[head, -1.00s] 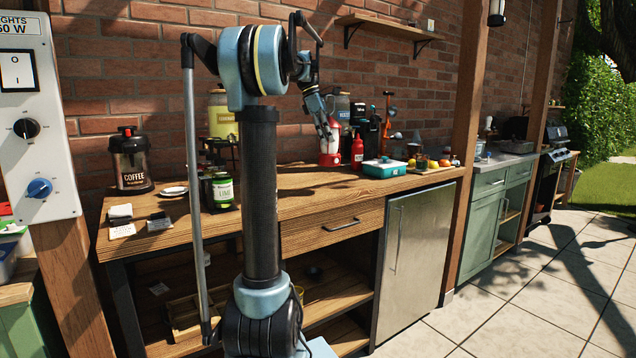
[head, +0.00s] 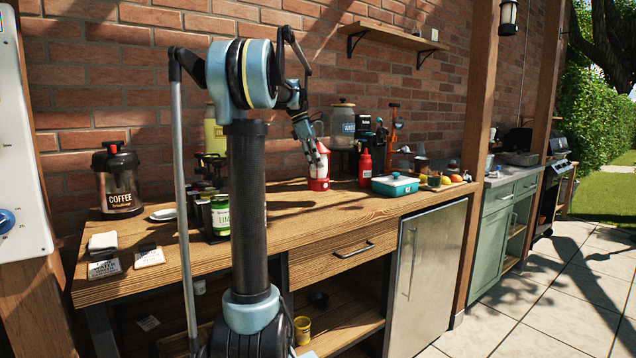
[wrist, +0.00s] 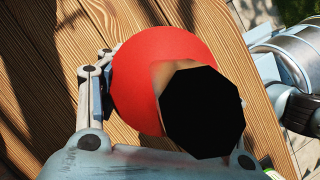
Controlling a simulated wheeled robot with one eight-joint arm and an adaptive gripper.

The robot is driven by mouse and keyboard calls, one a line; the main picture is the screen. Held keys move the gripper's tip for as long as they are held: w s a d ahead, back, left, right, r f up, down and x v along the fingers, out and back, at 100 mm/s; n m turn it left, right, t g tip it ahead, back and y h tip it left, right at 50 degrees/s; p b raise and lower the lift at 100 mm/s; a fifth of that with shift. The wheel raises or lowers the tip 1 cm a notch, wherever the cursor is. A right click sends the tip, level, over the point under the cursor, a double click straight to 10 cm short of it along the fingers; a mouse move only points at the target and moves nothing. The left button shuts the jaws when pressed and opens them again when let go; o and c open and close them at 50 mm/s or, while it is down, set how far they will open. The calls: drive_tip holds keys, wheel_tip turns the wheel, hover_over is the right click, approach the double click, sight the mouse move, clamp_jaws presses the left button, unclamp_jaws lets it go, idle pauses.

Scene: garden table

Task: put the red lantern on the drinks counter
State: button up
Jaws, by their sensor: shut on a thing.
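The red lantern (head: 318,178) has a red body with a pale part at its upper side. It hangs from or stands under my gripper (head: 311,151), which is shut on it over the wooden drinks counter (head: 290,222). I cannot tell whether its base touches the wood. In the wrist view the lantern shows as a red disc (wrist: 138,85), with a black many-sided shape covering its lower right. One finger of my gripper (wrist: 98,85) shows at the disc's left side; the other is mostly hidden. Wooden planks lie beneath it.
A red bottle (head: 365,166) and a teal box (head: 395,185) stand right of the lantern. A glass jar (head: 342,128) stands behind it. A green-labelled jar (head: 220,214) and a coffee dispenser (head: 117,182) are left. The counter's front middle is clear.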

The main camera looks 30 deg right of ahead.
sight(318, 175)
drive_tip(key=shift+s+d+f, duration=0.1)
drive_tip(key=shift+f, duration=2.55)
drive_tip(key=o, duration=1.4)
drive_tip(key=shift+f, duration=0.1)
drive_tip(key=v, duration=1.2)
drive_tip(key=shift+s+d, duration=0.1)
